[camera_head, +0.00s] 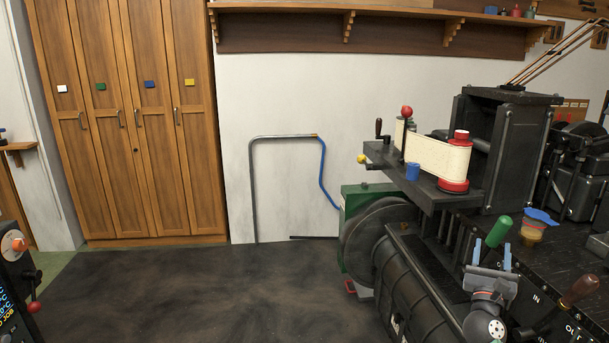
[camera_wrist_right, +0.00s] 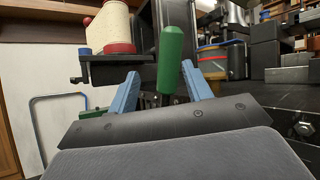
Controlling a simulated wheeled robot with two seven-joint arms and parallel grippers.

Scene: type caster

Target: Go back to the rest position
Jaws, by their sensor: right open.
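My right gripper (camera_head: 492,256) is at the lower right, over the black machine (camera_head: 425,285). Its two blue fingers stand apart; it is open and holds nothing that I can see. In the right wrist view the gripper (camera_wrist_right: 160,88) shows both fingers, with a green handle (camera_wrist_right: 171,60) rising in the gap between them. The handle (camera_head: 498,231) also shows just above the fingertips in the head view. I cannot tell whether it stands between the fingers or just beyond them. My left gripper is not in view.
A blue-topped tub (camera_head: 532,232) and a brown-handled lever (camera_head: 578,290) are right of my gripper. The dark floor (camera_head: 200,290) is clear before the wooden lockers (camera_head: 130,190).

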